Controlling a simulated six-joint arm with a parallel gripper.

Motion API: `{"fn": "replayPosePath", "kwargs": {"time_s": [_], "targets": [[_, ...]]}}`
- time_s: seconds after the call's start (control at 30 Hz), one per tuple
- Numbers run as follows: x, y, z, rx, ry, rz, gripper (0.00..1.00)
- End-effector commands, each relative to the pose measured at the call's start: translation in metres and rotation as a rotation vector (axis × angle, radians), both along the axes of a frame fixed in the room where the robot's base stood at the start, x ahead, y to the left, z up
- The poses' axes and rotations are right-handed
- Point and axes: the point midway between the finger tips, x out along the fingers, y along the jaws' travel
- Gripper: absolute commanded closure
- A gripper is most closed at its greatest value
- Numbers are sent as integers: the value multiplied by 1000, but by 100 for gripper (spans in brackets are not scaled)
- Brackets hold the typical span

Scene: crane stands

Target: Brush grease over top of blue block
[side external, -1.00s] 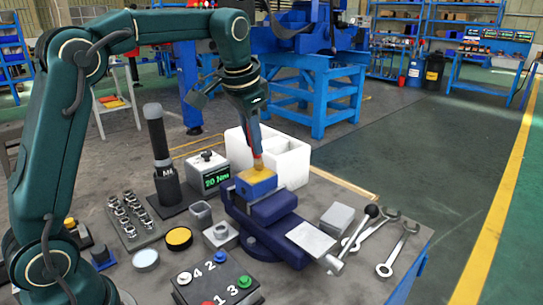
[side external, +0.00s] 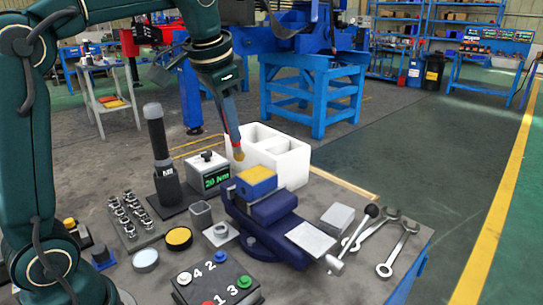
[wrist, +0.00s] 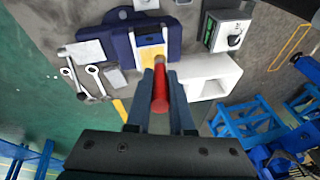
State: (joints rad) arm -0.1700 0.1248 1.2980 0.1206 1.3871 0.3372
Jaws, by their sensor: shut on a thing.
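The blue block (side external: 257,188) sits in the blue vise (side external: 268,208) on the bench. Its top carries a yellow layer (side external: 257,175) that looks like grease and covers most of the top face. My gripper (wrist: 160,80) is shut on a red-handled brush (wrist: 160,95). In the side view the brush tip (side external: 238,154) is yellowish and hangs above and to the left of the block, apart from it. In the wrist view the block's yellow top (wrist: 152,48) lies just beyond the brush tip.
A white divided bin (side external: 290,160) stands behind the vise. A torque tester (side external: 208,172) and an upright black-handled tool (side external: 160,150) stand to the left. Wrenches (side external: 395,250) and a grey block (side external: 337,218) lie right. A yellow-topped round tin (side external: 178,237) and a button box (side external: 215,280) are in front.

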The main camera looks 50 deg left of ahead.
Motion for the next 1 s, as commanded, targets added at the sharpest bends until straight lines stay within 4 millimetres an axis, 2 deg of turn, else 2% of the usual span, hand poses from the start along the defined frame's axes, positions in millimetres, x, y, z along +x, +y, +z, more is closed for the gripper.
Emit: {"fn": "replayPosePath", "kwargs": {"time_s": [0.43,1.0], "targets": [[0,0,37,0,-2,0,100],[0,0,39,0,0,0,100]]}}
